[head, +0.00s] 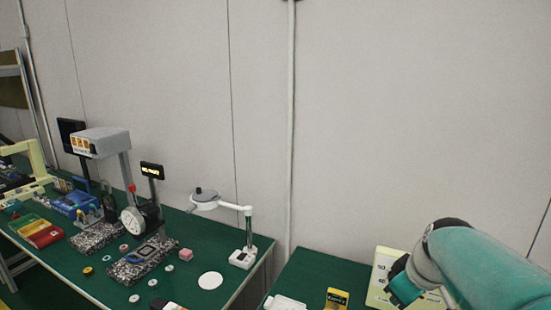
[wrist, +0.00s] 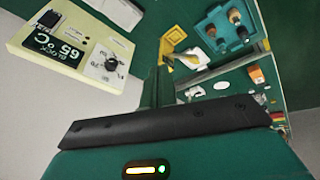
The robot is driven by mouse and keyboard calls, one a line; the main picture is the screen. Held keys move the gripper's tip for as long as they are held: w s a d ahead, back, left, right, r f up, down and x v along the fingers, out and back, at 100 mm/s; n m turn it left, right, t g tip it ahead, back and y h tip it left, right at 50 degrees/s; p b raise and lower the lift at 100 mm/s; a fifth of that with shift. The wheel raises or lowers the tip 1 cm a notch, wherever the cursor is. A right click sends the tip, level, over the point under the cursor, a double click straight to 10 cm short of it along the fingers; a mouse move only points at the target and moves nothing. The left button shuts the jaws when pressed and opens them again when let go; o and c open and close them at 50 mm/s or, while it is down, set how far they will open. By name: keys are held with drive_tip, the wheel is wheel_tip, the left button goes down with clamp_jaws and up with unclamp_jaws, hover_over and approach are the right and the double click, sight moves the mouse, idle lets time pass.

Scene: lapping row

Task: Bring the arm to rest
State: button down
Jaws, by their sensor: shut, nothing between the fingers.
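My gripper (wrist: 168,122) fills the lower part of the wrist view as a black bar on a teal housing with a small lit strip. It is shut and empty. My teal arm (head: 485,265) reaches in from the lower right of the head view, above the near bench. Its black and teal end (head: 405,284) hangs in front of a cream unit (head: 382,266), partly hiding it. In the wrist view the cream unit (wrist: 75,42) has a dark 65 °C panel and a black knob.
A teal tray (wrist: 236,40) holds several bottles. The left bench carries a dial gauge stand (head: 133,220), a magnifier lamp (head: 244,235), a white disc (head: 210,281) and small rings. A wall stands behind.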

drive_tip(key=s+a+r+m+t, duration=0.1)
drive_tip(key=s+a+m, duration=0.4)
drive_tip(key=s+a, duration=0.6)
drive_tip(key=shift+s+a+m, duration=0.3)
drive_tip(key=shift+s+a, duration=0.1)
drive_tip(key=shift+a, duration=0.25)
drive_tip(key=shift+d, duration=0.2)
